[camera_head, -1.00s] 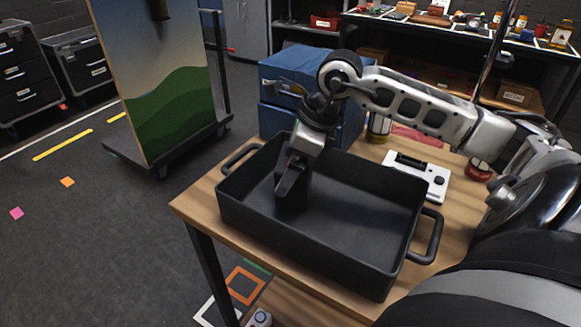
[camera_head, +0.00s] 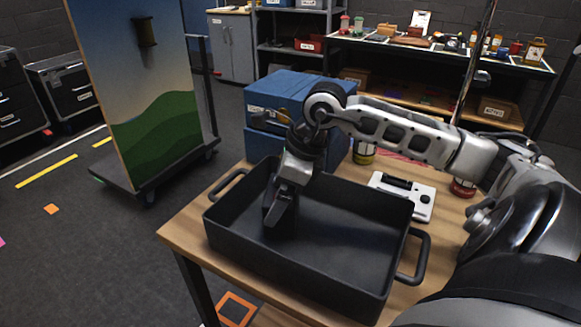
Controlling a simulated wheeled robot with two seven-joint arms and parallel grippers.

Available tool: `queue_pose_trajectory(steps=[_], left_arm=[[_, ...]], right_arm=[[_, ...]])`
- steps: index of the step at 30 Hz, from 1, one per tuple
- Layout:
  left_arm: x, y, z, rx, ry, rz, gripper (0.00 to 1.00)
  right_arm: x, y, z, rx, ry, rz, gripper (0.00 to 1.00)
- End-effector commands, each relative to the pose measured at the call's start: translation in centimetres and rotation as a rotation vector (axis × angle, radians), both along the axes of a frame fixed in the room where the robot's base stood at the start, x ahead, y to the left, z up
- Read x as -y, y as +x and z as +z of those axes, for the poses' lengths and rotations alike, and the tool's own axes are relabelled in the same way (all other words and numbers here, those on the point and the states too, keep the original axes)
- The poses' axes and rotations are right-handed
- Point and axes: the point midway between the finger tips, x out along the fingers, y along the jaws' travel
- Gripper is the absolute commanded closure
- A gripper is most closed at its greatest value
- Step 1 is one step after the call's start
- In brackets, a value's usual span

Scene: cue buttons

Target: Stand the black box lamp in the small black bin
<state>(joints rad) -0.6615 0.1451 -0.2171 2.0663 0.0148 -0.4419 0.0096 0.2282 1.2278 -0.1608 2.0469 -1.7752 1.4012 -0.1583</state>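A black bin (camera_head: 330,285) with a handle at each end stands on the wooden table in front of me. My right arm comes in from the right and reaches over it. My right gripper (camera_head: 277,215) points down inside the bin, near its left end. Dark parts at its tip merge with the bin's black inside, so I cannot tell fingers from a held black thing. I cannot make out the black box lamp for certain. My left gripper is not in view.
A blue box (camera_head: 290,92) stands behind the bin, and a white device (camera_head: 405,195) lies to its right on the table (camera_head: 190,228). A painted panel (camera_head: 135,90) on a wheeled base stands at left. A shelf table (camera_head: 450,50) holds several goods behind.

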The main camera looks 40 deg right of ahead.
Motion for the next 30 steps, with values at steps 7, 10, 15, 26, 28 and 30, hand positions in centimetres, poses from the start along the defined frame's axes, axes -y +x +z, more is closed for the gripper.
queue_pose_trajectory(steps=[7,10,15,26,28,30], left_arm=[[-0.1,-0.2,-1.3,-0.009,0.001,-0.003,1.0],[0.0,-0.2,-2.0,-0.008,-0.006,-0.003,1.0],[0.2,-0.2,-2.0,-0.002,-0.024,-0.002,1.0],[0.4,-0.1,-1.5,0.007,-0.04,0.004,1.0],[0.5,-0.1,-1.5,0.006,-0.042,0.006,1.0],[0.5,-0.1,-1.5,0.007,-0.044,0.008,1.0]], right_arm=[[1.3,-1.6,4.6,0.0,-0.01,0.001,0.0],[1.8,-2.2,6.2,-0.001,-0.005,-0.002,0.0],[2.3,-2.9,8.8,0.0,-0.002,-0.001,0.0],[2.6,-3.4,10.2,-0.001,0.0,0.001,0.0],[2.6,-3.4,10.2,-0.001,-0.001,0.001,0.0],[2.6,-3.4,10.2,-0.001,-0.001,0.001,0.0]])
